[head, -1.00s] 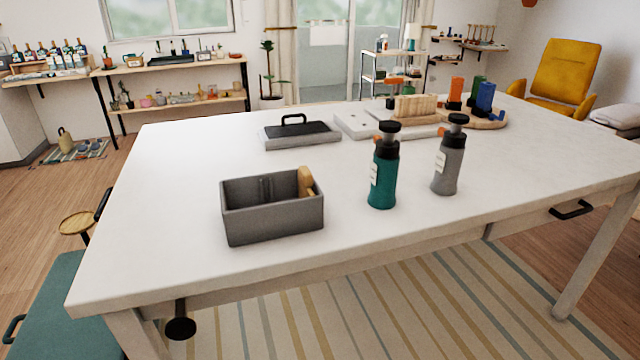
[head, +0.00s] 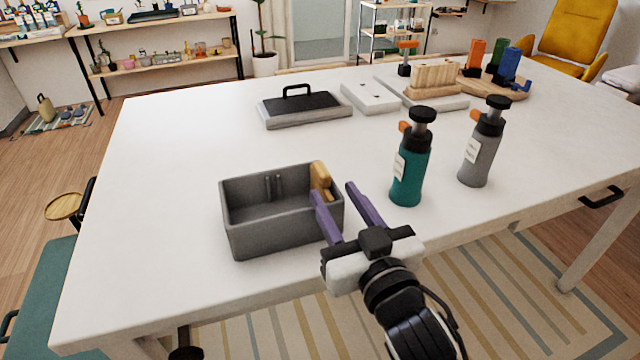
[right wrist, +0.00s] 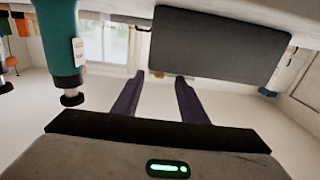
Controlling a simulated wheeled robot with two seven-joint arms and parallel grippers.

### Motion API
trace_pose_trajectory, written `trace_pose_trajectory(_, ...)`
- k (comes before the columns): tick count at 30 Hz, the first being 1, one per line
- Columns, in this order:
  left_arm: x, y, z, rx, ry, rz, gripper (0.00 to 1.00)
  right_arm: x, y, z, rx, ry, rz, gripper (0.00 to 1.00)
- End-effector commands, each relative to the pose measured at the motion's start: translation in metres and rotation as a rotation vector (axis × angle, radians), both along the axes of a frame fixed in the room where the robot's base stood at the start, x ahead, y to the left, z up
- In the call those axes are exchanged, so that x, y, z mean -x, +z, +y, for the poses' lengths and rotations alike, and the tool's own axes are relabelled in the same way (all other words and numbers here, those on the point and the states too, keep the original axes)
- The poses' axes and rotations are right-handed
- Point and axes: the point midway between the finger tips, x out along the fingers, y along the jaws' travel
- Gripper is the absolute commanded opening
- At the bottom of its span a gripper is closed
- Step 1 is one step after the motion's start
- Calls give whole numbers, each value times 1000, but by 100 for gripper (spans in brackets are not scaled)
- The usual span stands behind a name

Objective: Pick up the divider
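A grey open box (head: 265,230) stands on the white table, with upright ridges on its inner back wall. A tan wooden piece (head: 320,178), which looks like the divider, stands inside at the box's right end, its top above the rim. My right gripper (head: 333,190) has two purple fingers spread apart with nothing between them. It is at the box's right side, one finger overlapping the box's right wall in the head view; I cannot tell whether they touch. The upside-down right wrist view shows the box's outer wall (right wrist: 220,45) beyond the open fingers (right wrist: 160,76). My left gripper is not in view.
A teal bottle (head: 408,170) stands close to the right of my right gripper, with a grey bottle (head: 480,150) beyond. A dark-topped tray with a handle (head: 305,107) lies behind the box. The table's left part (head: 150,200) is clear.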

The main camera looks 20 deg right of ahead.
Motion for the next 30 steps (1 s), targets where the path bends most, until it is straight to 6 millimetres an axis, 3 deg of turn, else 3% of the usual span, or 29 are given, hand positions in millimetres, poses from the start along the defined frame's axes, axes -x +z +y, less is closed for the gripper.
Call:
trace_pose_trajectory(8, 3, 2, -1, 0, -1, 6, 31, -24, 0, 0, 2, -1, 1, 39)
trace_pose_trajectory(18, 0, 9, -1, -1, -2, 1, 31, -73, 0, 2, 1, 0, 2, 39)
trace_pose_trajectory(27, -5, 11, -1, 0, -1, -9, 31, -78, -1, 2, 0, 0, 3, 39)
trace_pose_trajectory(30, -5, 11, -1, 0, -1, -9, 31, -78, -1, 2, 0, 0, 3, 22)
